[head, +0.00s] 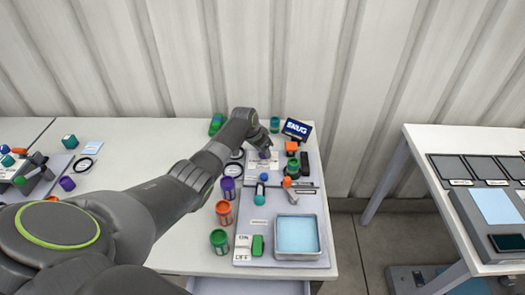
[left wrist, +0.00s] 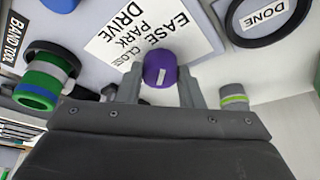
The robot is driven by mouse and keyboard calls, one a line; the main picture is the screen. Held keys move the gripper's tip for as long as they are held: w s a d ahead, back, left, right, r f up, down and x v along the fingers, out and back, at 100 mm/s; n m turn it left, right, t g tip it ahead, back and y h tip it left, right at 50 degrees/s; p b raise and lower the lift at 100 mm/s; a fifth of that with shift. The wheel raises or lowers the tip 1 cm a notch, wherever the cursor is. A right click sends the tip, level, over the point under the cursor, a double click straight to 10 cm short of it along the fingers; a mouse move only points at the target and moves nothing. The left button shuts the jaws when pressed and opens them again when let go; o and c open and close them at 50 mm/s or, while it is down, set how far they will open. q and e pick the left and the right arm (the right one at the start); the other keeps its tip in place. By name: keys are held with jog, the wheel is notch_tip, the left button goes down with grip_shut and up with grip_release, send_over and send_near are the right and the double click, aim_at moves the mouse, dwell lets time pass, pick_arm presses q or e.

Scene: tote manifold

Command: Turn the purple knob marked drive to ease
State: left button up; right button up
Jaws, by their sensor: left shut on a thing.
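The purple knob (left wrist: 158,66) sits between the two fingers of my left gripper (left wrist: 160,80) in the left wrist view, and the gripper is shut on it. A short white mark shows on the knob. A white card (left wrist: 180,22) beside the knob reads DRIVE, EASE, PARK and CLOSE, seen upside down or slanted. Which word the mark points at I cannot tell. In the head view my left gripper (head: 264,148) reaches down to the panel at the table's back; the knob is mostly hidden there. My right gripper is not in view.
In the head view, purple, orange and green jars (head: 224,212) line the panel's left, and a metal tray (head: 298,256) sits in front.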

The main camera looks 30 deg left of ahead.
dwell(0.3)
pick_arm(q)
jog(key=o, duration=1)
jog(key=shift+r, duration=0.1)
jog(key=shift+r, duration=0.2)
jog(key=v, duration=1.6)
jog(key=shift+a+r, duration=0.2)
jog(key=shift+r, duration=0.2)
jog(key=shift+s, duration=0.1)
